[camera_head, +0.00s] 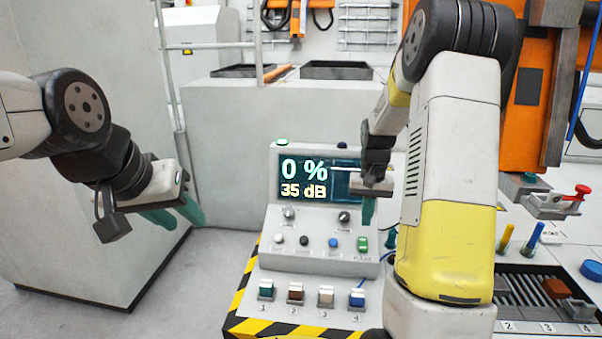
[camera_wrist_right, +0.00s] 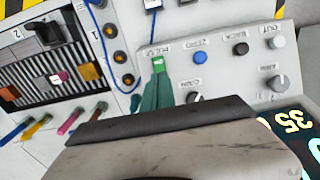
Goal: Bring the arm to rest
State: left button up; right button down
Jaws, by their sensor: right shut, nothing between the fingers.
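My right gripper (camera_head: 368,210) hangs in front of the grey instrument box (camera_head: 320,262), its green fingers pointing down. In the right wrist view the fingers (camera_wrist_right: 158,92) are together with nothing between them. Their tips are close to the green button (camera_wrist_right: 158,66) of the box, which also shows in the head view (camera_head: 362,243); I cannot tell whether they touch it. My left gripper (camera_head: 176,214) is at the left, over the floor, its two green fingers apart and empty.
The box's screen (camera_head: 305,178) reads 0 % and 35 dB. Several numbered switches (camera_head: 296,293) stand before it. Racks and coloured pegs (camera_head: 506,238) are at the right, partly behind my right arm. A large grey block (camera_head: 90,240) stands left.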

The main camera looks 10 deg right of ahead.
jog(key=s+a+r+n+t, duration=0.1)
jog(key=s+a+r+t, duration=0.1)
jog(key=s+a+r, duration=0.2)
jog(key=s+a+r+n+t+y, duration=0.1)
jog(key=s+a+r, duration=0.3)
jog(key=s+r, duration=0.5)
jog(key=s+a+r+n+t+y, duration=0.1)
jog(key=s+a+r+t, duration=0.2)
jog(key=s+r, duration=0.3)
jog(key=s+a, duration=0.1)
jog(key=s, duration=0.2)
jog(key=shift+s+a+r, duration=0.2)
jog(key=shift+s+a, duration=0.05)
jog(key=shift+s, duration=0.15)
